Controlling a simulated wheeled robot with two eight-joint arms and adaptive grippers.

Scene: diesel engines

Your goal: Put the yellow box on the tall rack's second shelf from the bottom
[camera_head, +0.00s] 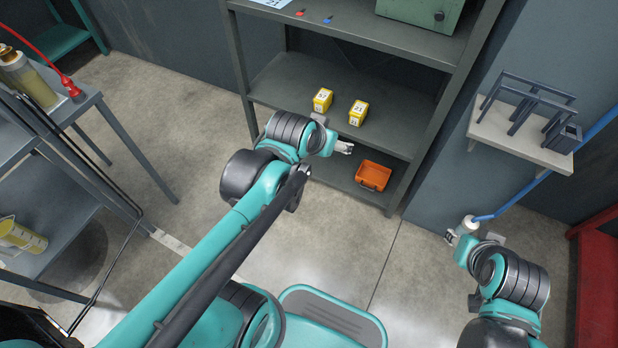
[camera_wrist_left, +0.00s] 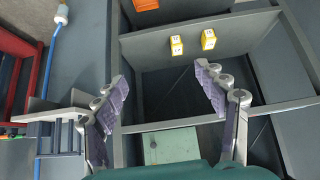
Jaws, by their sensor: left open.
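Two small yellow boxes with white labels stand side by side on the tall rack's (camera_head: 240,75) second shelf from the bottom, near its front edge: a left one (camera_head: 322,100) and a right one (camera_head: 358,113). Both boxes also show in the left wrist view, one (camera_wrist_left: 176,46) beside the other (camera_wrist_left: 208,40). My left gripper (camera_head: 345,148) is in front of the rack, near the shelf edge. It is open, with nothing between its spread fingers (camera_wrist_left: 160,76). My right gripper (camera_head: 452,237) is at the lower right, away from the rack; its fingers are too small to read.
An orange bin (camera_head: 373,176) sits on the rack's bottom shelf. A green case (camera_head: 422,12) is on the shelf above the boxes. A wall shelf (camera_head: 520,135) with a blue-grey frame and a blue hose (camera_head: 540,178) are at right. A grey table (camera_head: 75,105) stands left.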

